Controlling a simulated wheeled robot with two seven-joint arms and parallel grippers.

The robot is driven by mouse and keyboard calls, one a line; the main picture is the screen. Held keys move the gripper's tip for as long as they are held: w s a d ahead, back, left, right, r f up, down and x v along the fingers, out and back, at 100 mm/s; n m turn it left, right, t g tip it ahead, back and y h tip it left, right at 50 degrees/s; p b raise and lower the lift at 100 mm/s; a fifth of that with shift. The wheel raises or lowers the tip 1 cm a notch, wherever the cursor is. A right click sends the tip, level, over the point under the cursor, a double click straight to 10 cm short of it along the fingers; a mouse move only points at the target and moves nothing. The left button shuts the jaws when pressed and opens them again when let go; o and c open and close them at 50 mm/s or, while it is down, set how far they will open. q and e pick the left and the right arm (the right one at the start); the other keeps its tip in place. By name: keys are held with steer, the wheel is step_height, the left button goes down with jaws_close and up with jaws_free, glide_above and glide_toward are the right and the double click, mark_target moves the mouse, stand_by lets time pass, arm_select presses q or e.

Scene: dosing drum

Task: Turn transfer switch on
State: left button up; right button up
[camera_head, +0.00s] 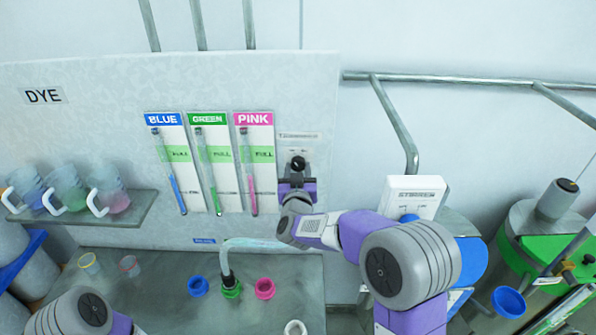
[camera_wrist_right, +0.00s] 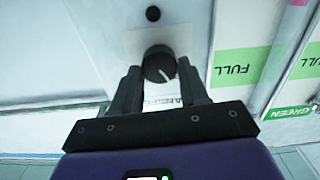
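The transfer switch shows as a black round knob (camera_head: 298,163) on the wall panel, right of the PINK gauge. It also shows in the right wrist view as a dark knob (camera_wrist_right: 159,63) with a white pointer mark tilted to the lower right. My right gripper (camera_head: 297,181) is at the knob, just below it in the head view. In the right wrist view its two black fingers (camera_wrist_right: 158,72) stand apart, one on each side of the knob. Whether they touch it is unclear. My left arm shows at the bottom left, but its gripper is out of view.
BLUE, GREEN and PINK gauges (camera_head: 207,163) hang left of the switch. A shelf (camera_head: 130,212) with tinted jugs is further left. Below, a counter (camera_head: 130,300) holds small cups and a hose. A white box (camera_head: 412,197) and a green drum (camera_head: 550,260) stand to the right.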

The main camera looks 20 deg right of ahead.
steer(key=c, duration=0.4)
steer(key=shift+f+m+b, duration=0.1)
steer(key=shift+m+b, duration=0.5)
steer(key=shift+b, duration=0.25)
steer(key=shift+c, duration=0.2)
steer(key=m+b, duration=0.6)
steer(key=b, duration=0.1)
steer(key=shift+d+f+m, duration=0.1)
steer(key=shift+m, duration=0.2)
steer(key=shift+m+b, duration=1.75)
steer(key=shift+m, duration=0.35)
steer(key=o, duration=1.1)
steer(key=shift+s+r, duration=0.1)
steer(key=shift+r, duration=0.1)
steer(key=shift+c, duration=0.2)
